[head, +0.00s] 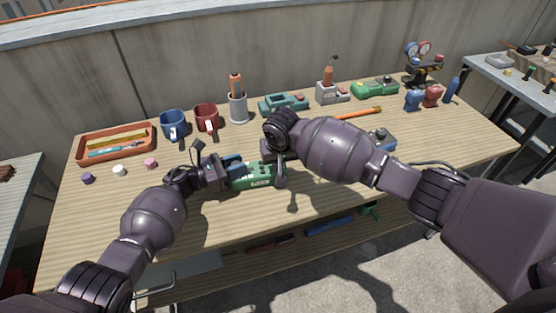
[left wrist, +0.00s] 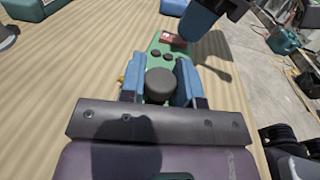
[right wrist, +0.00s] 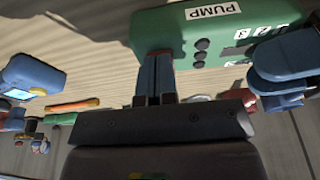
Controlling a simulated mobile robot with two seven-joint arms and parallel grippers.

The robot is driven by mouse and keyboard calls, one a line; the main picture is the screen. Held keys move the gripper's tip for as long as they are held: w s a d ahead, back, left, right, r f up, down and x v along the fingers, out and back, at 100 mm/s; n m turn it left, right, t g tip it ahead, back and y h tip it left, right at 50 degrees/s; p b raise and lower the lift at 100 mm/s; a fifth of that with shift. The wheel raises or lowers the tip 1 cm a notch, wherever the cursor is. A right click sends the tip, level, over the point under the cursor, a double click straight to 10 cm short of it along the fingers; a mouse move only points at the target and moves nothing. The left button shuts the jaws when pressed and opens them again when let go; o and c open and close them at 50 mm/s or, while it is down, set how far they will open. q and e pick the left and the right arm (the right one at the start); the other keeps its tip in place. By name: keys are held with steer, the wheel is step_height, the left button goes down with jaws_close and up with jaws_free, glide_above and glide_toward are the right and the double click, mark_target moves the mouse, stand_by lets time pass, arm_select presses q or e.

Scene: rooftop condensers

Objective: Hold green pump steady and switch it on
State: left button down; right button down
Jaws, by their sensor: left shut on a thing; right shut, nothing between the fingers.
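The green pump (head: 252,183) lies on the wooden bench near its front edge. It also shows in the left wrist view (left wrist: 157,45) and, with its PUMP label, in the right wrist view (right wrist: 170,25). My left gripper (left wrist: 158,78) is shut on the pump, with blue fingers on both sides near a dark round knob (left wrist: 160,86). A red switch (left wrist: 172,39) sits at the pump's far end, beyond black buttons. My right gripper (right wrist: 158,62) is shut and empty, its fingertips close to the switch end. Its fingers hide the switch in the right wrist view; contact cannot be told.
A teal device (head: 284,104), another green device (head: 375,90) and a gauge set (head: 420,60) line the back. A blue-grey device (head: 383,139) is right of my right gripper.

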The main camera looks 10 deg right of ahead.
steer(key=shift+s+f, duration=0.1)
stand_by(0.3)
steer(key=shift+r, duration=0.65)
steer(key=shift+r, duration=0.1)
steer(key=shift+r, duration=0.35)
steer(key=s+v, duration=0.2)
steer(key=v, duration=1.1)
steer(key=shift+f, duration=0.3)
arm_select(q)
steer(key=shift+c, duration=1.6)
jaws_free()
